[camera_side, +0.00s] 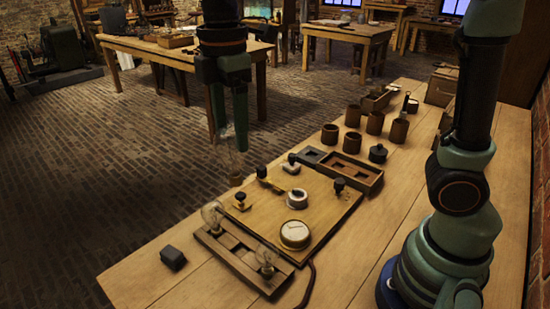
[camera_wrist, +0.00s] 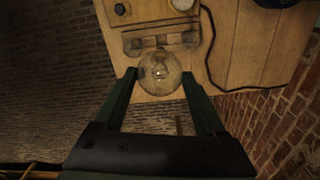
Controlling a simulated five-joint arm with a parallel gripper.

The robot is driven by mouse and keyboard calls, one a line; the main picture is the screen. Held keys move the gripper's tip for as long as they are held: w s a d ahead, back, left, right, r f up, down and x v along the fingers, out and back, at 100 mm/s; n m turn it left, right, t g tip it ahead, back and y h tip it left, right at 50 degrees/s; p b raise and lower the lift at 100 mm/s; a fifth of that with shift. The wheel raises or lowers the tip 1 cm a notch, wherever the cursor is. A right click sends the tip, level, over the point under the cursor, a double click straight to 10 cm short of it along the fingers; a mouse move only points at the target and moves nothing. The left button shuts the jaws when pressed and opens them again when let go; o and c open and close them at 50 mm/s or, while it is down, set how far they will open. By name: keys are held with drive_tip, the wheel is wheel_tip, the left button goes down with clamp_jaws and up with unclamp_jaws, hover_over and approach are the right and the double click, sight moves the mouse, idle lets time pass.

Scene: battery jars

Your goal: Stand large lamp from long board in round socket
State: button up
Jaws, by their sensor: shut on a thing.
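My gripper (camera_side: 229,140) is shut on a clear glass lamp (camera_side: 231,163), which hangs with its base down above the far-left edge of the wooden panel. In the wrist view the round bulb (camera_wrist: 160,74) sits between the two fingertips. The long board (camera_side: 235,261) lies along the panel's near-left side. It bears one clear lamp at its far end (camera_side: 212,214) and another at its near end (camera_side: 266,261). On the panel (camera_side: 265,215), a pale round fitting (camera_side: 297,198) stands near the middle; I cannot tell whether it is the round socket.
A round dial (camera_side: 295,235) and several dark knobs stand on the panel. A small black block (camera_side: 173,258) lies left of the long board. Brown cups (camera_side: 352,115), a dark lidded pot (camera_side: 378,153) and a compartment tray (camera_side: 350,172) stand beyond.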

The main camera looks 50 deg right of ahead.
drive_tip(key=d+f+m, duration=0.2)
drive_tip(key=d+f, duration=0.3)
drive_tip(key=d, duration=0.5)
drive_tip(key=d+f+m, duration=0.2)
drive_tip(key=d+f, duration=0.3)
drive_tip(key=d, duration=0.4)
drive_tip(key=shift+s+d+f, duration=0.1)
drive_tip(key=shift+s+f, duration=0.05)
drive_tip(key=shift+f, duration=1.3)
drive_tip(key=shift+s+d+f, duration=0.1)
drive_tip(key=shift+f, duration=1.35)
drive_tip(key=shift+f, duration=0.6)
drive_tip(key=o, duration=1.3)
drive_tip(key=shift+c, duration=0.2)
wheel_tip(320, 180, up, 11)
